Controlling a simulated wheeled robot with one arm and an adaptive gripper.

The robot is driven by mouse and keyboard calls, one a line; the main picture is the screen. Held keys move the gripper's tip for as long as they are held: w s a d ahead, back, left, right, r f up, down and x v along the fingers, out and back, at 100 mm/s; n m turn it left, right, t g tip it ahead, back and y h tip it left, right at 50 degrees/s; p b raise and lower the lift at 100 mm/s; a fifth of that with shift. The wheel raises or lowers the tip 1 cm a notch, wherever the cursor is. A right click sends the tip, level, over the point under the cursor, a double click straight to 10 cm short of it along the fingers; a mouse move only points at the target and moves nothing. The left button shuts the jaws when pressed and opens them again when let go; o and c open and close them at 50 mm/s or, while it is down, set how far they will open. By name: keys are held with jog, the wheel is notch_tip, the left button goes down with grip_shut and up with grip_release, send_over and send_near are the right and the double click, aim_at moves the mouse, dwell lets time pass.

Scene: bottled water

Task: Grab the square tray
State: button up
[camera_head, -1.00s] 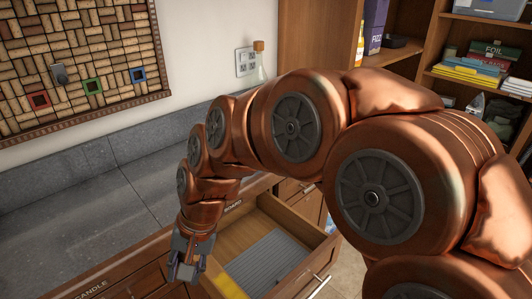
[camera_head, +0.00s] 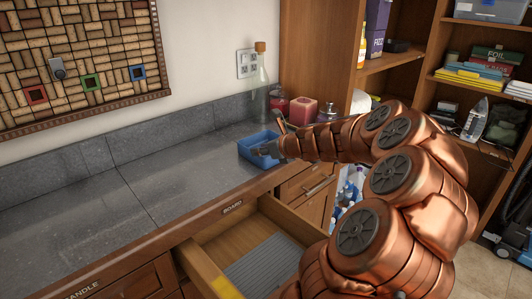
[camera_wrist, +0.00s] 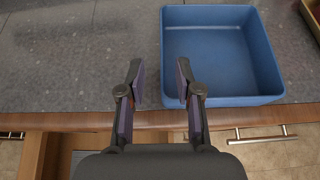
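The square tray is a blue, open-topped, shallow box (camera_head: 246,150) on the grey counter, close to its front edge, in the head view. In the wrist view the blue tray (camera_wrist: 222,100) fills the upper right and looks empty. My gripper (camera_wrist: 160,70) is open, with its two dark fingers apart and nothing between them. The right fingertip overlaps the tray's left wall in the picture; I cannot tell if it touches. In the head view my gripper (camera_head: 270,150) is at the tray's front right and partly covers it.
An open drawer (camera_head: 215,243) labelled BOARD sticks out below the counter, with a grey ribbed item (camera_head: 262,262) inside. A corked glass bottle (camera_head: 261,90), a red candle-like block (camera_head: 303,110) and other items stand behind the tray. The left counter (camera_head: 60,220) is clear.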

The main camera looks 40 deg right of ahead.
jog(key=shift+x, duration=3.5)
jog(key=shift+d+r, duration=0.1)
jog(key=shift+r, duration=0.05)
grip_shut()
